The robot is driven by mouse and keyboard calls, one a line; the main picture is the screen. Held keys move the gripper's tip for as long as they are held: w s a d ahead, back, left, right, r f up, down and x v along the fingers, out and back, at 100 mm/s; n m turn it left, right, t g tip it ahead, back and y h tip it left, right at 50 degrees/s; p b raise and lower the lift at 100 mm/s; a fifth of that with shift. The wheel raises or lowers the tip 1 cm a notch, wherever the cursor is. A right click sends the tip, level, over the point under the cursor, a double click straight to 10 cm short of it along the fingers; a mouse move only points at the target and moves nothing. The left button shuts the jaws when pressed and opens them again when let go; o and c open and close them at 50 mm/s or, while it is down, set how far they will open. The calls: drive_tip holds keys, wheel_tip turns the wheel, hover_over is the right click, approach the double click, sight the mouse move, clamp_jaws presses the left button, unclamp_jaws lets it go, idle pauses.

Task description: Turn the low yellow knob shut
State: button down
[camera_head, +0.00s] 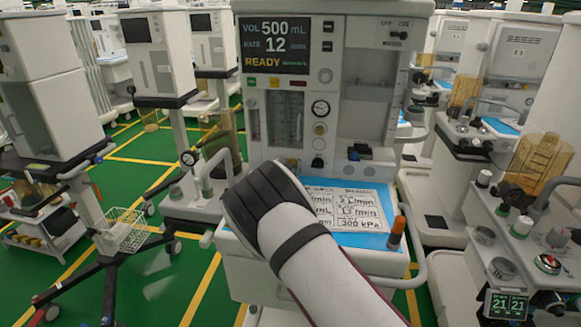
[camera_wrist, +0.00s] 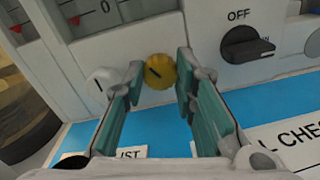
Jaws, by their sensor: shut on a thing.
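The low yellow knob (camera_wrist: 161,71) sits on the pale front panel of the cart in the wrist view, with a dark slanted mark on its round face. My gripper (camera_wrist: 159,80) has one teal-padded finger on each side of the knob, and the fingertips are closed on it. In the head view my dark wrist and pale arm cover this low part of the panel, so the knob and the fingers are hidden there.
A black OFF/ON switch (camera_wrist: 246,45) is right of the knob, and a white knob (camera_wrist: 103,77) is close on its left. The blue worktop (camera_head: 362,240) with printed sheets lies just below. An orange-tipped cylinder (camera_head: 396,232) stands at the worktop's right edge. Other carts stand on both sides.

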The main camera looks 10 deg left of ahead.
drive_tip(key=m, duration=0.5)
drive_tip(key=shift+m+b, duration=0.3)
drive_tip(key=shift+m, duration=0.1)
idle(0.4)
drive_tip(key=c, duration=1.6)
unclamp_jaws()
drive_tip(key=shift+s, duration=0.1)
drive_tip(key=s, duration=1.2)
drive_tip(key=shift+a+r, duration=0.1)
drive_tip(key=shift+a, duration=0.15)
